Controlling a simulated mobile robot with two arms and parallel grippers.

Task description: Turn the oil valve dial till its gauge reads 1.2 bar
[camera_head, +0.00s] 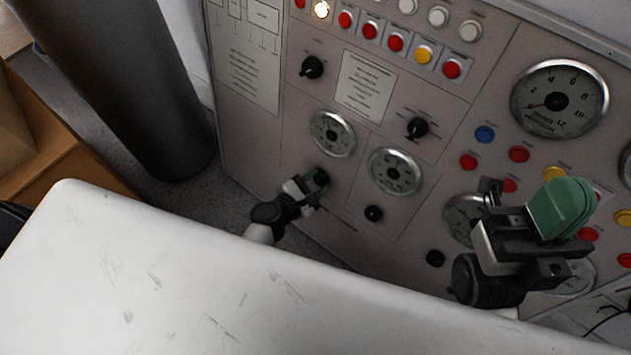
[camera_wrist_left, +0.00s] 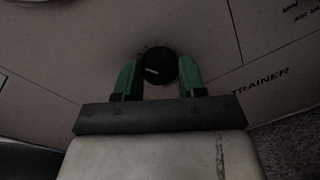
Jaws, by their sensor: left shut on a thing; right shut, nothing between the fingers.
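A black round dial (camera_wrist_left: 158,68) sits on the grey panel between the green fingers of my left gripper (camera_wrist_left: 158,80) in the left wrist view. The left gripper is shut on this dial. In the head view the left gripper (camera_head: 317,184) is at the lower left of the panel and mostly covers the dial. A round gauge (camera_head: 332,133) is just above it; its reading is too small to tell. My right gripper (camera_head: 560,208) is shut and empty, in front of the panel's right part, hiding parts of gauges and buttons behind it.
The panel (camera_head: 290,110) also carries a second gauge (camera_head: 395,172) with a black dial (camera_head: 373,213) below it, a large gauge (camera_head: 560,98), black selector knobs (camera_head: 312,67) and several coloured buttons. A dark cylinder (camera_head: 125,80) stands at the left, beside a brown box (camera_head: 70,165).

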